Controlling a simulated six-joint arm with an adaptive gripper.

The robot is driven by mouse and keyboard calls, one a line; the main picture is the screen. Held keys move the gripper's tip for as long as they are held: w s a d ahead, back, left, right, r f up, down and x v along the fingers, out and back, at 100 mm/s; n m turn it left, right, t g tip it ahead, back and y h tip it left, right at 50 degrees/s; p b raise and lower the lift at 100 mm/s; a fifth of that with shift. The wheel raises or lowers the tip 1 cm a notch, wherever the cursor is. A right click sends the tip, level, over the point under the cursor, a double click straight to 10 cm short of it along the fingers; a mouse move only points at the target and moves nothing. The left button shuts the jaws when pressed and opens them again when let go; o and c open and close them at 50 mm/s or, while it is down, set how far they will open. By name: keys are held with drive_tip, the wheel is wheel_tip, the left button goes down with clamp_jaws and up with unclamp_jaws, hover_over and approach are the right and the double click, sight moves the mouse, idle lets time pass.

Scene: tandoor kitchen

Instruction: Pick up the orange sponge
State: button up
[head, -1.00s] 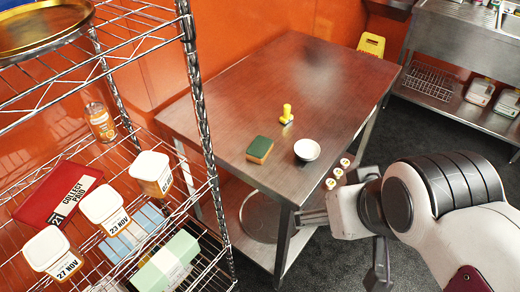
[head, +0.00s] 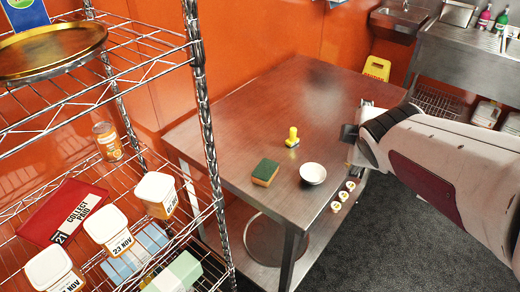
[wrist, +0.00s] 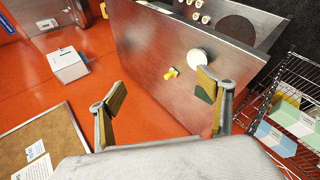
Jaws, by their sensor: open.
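The orange sponge (head: 264,175), with a green top, lies flat on the steel table (head: 230,134), left of a small white bowl (head: 313,173). In the wrist view the sponge (wrist: 204,95) shows only in part, behind my right-hand finger. My gripper (wrist: 160,85) is open and empty, with its two brown-padded fingers wide apart. In the head view it is largely hidden by my arm, to the right of the sponge and apart from it.
A yellow-handled tool (head: 292,138) stands behind the sponge. A wire rack (head: 208,125) with tubs stands at the left, near the table. Several small round-topped containers (head: 343,196) are by the table's right edge. The table's far part is clear.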

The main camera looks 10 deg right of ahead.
drive_tip(key=w+a+f+n+t+y, duration=0.2)
drive_tip(key=w+f+n+y, duration=0.5)
drive_tip(key=w+n, duration=0.95)
drive_tip(key=n+g+y, duration=0.3)
drive_tip(key=n+y, duration=0.3)
drive_tip(key=n, duration=0.9)
approach(274, 174)
drive_tip(key=w, duration=0.1)
drive_tip(key=w+a, duration=0.1)
drive_tip(key=w, duration=0.1)
drive_tip(key=shift+w+f, duration=0.15)
drive_tip(key=shift+s+a+f+n+g+y, duration=0.3)
drive_tip(key=shift+s+f+n+g+y, duration=0.25)
drive_tip(key=shift+n, duration=0.3)
drive_tip(key=shift+r, duration=0.15)
drive_tip(key=shift+a, duration=0.1)
drive_tip(key=shift+x, duration=1.2)
